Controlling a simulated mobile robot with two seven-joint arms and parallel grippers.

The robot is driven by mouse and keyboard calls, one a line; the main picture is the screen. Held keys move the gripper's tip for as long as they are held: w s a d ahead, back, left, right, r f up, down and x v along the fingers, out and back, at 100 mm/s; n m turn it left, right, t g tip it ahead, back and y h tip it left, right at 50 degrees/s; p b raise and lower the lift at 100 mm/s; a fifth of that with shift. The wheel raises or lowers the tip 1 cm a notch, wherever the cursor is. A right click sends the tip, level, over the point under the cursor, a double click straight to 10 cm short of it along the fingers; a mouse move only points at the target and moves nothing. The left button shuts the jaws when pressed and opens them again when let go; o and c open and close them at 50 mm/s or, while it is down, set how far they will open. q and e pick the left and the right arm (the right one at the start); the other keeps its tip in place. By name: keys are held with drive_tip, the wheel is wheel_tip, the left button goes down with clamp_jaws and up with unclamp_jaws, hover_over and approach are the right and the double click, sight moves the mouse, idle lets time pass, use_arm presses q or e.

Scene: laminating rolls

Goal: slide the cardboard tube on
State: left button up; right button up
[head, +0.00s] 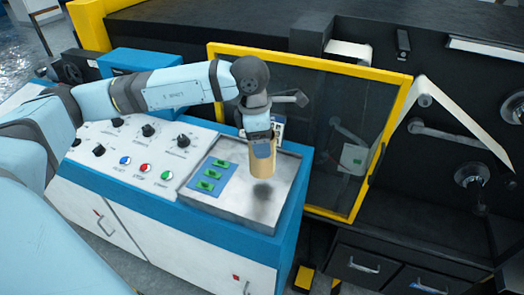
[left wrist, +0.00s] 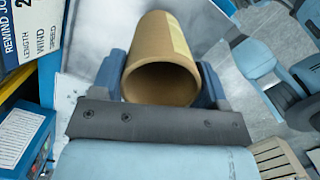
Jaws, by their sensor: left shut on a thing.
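A tan cardboard tube (head: 262,163) hangs upright from my left gripper (head: 260,141), a little above a metal tray (head: 228,201) on the console. A dark shadow lies on the tray below it. In the left wrist view the tube (left wrist: 160,78) sits between the two blue fingers, its open hollow end facing the camera and a pale yellow patch on its side. The gripper is shut on the tube. A round hub (head: 473,175) sticks out of the dark machine at the right, apart from the tube. My right gripper is not in view.
A yellow-framed glass door (head: 385,137) stands between the tray and the machine's rollers. A blue plate with green pieces (head: 209,180) lies on the tray's left side. Knobs and buttons (head: 146,168) cover the console panel. A white web (head: 465,120) runs down the machine front.

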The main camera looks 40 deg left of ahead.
use_arm(q)
wheel_tip(320, 180, down, 4)
drive_tip(key=shift+f, duration=0.25)
drive_tip(key=shift+f+b, duration=0.25)
drive_tip(key=shift+b, duration=0.05)
drive_tip(key=o, duration=0.9)
drive_tip(key=shift+o, duration=0.2)
drive_tip(key=shift+r, duration=0.1)
